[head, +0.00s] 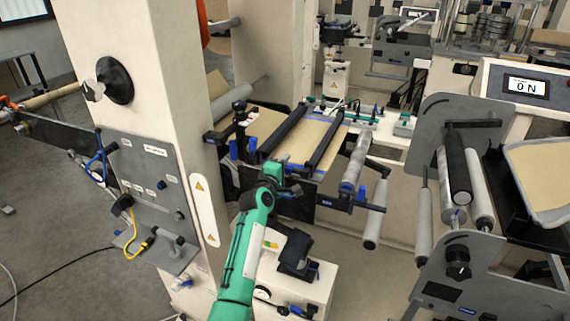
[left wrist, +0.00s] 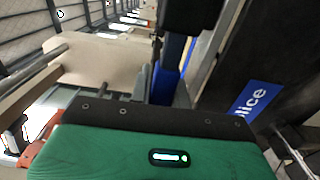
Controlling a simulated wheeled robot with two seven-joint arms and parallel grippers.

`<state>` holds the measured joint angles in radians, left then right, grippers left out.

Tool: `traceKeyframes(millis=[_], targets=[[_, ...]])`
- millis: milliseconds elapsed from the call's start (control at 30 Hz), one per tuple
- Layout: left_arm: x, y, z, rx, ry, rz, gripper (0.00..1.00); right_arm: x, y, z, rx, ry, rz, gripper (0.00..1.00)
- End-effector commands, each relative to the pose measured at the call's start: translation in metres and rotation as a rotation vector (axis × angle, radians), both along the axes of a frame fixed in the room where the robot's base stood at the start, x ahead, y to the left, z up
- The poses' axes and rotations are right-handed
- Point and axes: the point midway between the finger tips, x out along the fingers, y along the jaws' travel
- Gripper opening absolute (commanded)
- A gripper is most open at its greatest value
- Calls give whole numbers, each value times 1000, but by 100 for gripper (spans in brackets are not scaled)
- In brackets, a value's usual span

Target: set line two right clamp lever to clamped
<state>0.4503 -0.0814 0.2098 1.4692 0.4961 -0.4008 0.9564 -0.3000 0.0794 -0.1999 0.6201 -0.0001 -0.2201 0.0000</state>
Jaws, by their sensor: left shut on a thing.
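The splice table (head: 304,140) stands in the middle of the head view, with brown web under two black clamp bars. The right clamp bar (head: 326,138) lies across the web. My left gripper (head: 286,190) is at the table's front edge, near that bar's front end. It is shut on what looks like the blue clamp lever, which shows in the left wrist view (left wrist: 168,75) as an upright blue piece just beyond my green gripper body. In the head view my gripper largely hides this lever, so its exact angle cannot be told. My right gripper is not in view.
A white pillar (head: 150,80) with a grey panel (head: 150,185) stands left of my arm. Rollers (head: 375,215) stick out right of the table. A grey machine side plate (head: 460,130) with rollers stands further right. A blue splice label (left wrist: 252,100) is close to my left wrist.

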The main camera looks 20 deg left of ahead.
Motion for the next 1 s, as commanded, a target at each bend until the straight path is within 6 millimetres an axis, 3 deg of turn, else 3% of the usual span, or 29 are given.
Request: traceKeyframes(millis=[167,200,300,667,1000], targets=[[0,0,-2,-7,3,-1,0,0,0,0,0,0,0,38],[0,0,-2,-6,3,-1,24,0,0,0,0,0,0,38],[0,0,-2,-5,3,-1,40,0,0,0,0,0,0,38],[-4,0,-2,-3,2,-1,40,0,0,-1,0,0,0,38],[-52,1,-4,-2,1,0,40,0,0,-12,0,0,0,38]])
